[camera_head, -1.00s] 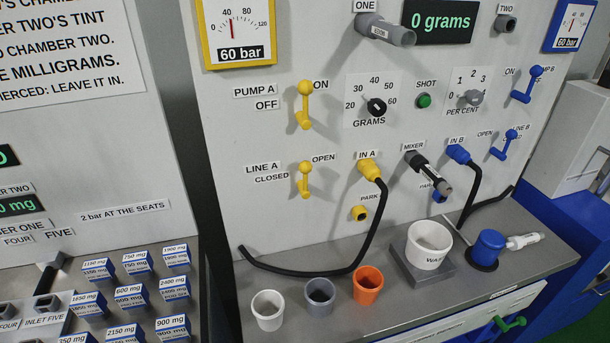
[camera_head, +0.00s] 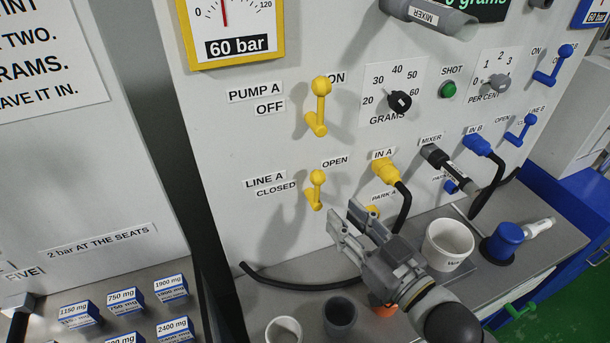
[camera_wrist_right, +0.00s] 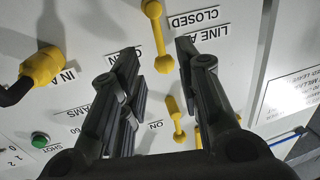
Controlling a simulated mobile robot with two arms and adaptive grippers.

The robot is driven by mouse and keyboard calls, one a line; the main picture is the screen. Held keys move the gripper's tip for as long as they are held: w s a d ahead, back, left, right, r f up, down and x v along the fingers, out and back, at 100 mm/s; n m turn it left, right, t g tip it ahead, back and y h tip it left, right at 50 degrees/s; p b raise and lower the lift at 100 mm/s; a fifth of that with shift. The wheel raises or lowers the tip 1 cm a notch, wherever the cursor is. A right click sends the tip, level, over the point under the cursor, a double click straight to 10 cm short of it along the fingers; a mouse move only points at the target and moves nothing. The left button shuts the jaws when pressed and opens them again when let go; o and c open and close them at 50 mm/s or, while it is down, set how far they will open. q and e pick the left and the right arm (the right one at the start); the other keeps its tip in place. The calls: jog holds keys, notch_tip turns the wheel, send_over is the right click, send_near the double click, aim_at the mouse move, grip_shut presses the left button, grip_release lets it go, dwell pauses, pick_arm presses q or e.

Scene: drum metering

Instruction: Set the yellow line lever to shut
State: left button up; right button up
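The yellow line A lever (camera_head: 316,188) is on the upright panel, its ball end up, near the OPEN label (camera_head: 335,162). The CLOSED label (camera_head: 276,189) is to its left. My right gripper (camera_head: 345,214) is open and empty, below and right of this lever in the head view, with no contact visible. In the right wrist view, which is upside down, the lever (camera_wrist_right: 158,35) shows beyond and between the open fingertips (camera_wrist_right: 158,60). My left gripper is not in view.
The yellow pump A lever (camera_head: 319,105) is above the line lever. The yellow IN A plug (camera_head: 386,171) and its black hose (camera_head: 403,208) are right of it. Cups, including a white one (camera_head: 284,330) and a grey one (camera_head: 340,313), stand on the shelf below.

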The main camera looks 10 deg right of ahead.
aim_at(319, 191)
jog(key=x, duration=0.2)
jog(key=p+x, duration=0.1)
jog(key=x, duration=0.2)
jog(key=p+x, duration=0.1)
jog(key=x, duration=0.2)
jog(key=shift+r, duration=0.25)
jog(key=shift+w+a+p, duration=0.1)
jog(key=shift+w+p, duration=0.25)
jog(key=shift+w+a+f, duration=0.1)
jog(key=shift+w+a, duration=0.1)
jog(key=shift+w, duration=0.2)
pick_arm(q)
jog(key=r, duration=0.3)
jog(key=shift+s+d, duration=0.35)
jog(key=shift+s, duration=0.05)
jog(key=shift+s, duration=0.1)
pick_arm(e)
jog(key=shift+c, duration=0.7)
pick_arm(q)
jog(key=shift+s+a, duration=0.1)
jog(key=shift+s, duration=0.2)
pick_arm(e)
grip_shut()
